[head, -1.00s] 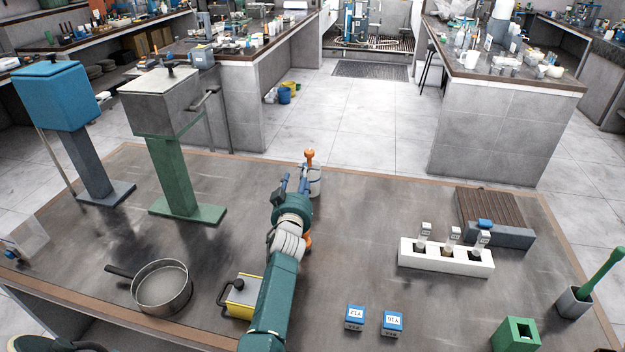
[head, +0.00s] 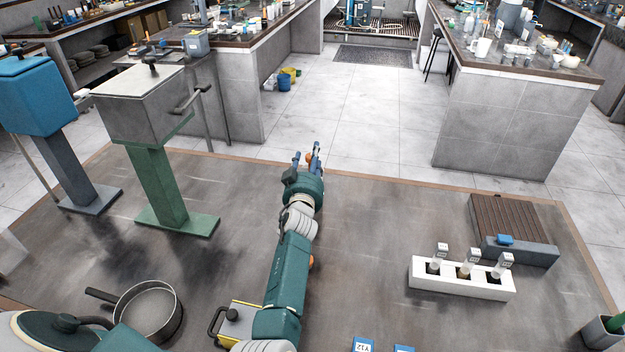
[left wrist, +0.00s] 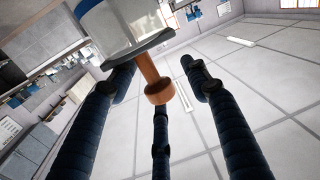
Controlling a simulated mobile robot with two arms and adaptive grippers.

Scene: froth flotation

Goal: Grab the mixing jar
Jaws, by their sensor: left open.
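The mixing jar (left wrist: 118,32) is a clear vessel with a blue-grey rim and an orange stem and knob (left wrist: 159,91). It fills the top of the left wrist view. In the head view only a bit of its orange part (head: 310,156) shows between the fingers; my left gripper hides the rest. My left gripper (head: 306,158) is open at the table's far edge, its fingers pointing away. In the left wrist view the fingers (left wrist: 155,78) are spread, with the orange knob between them. I cannot tell whether any finger touches the jar. My right gripper is out of view.
A green stand with a grey box (head: 160,165) and a blue-box stand (head: 40,110) rise at left. A pan (head: 150,305) and a yellow-sided device (head: 235,322) sit left of my arm. A white vial rack (head: 455,280) stands right; the table between is clear.

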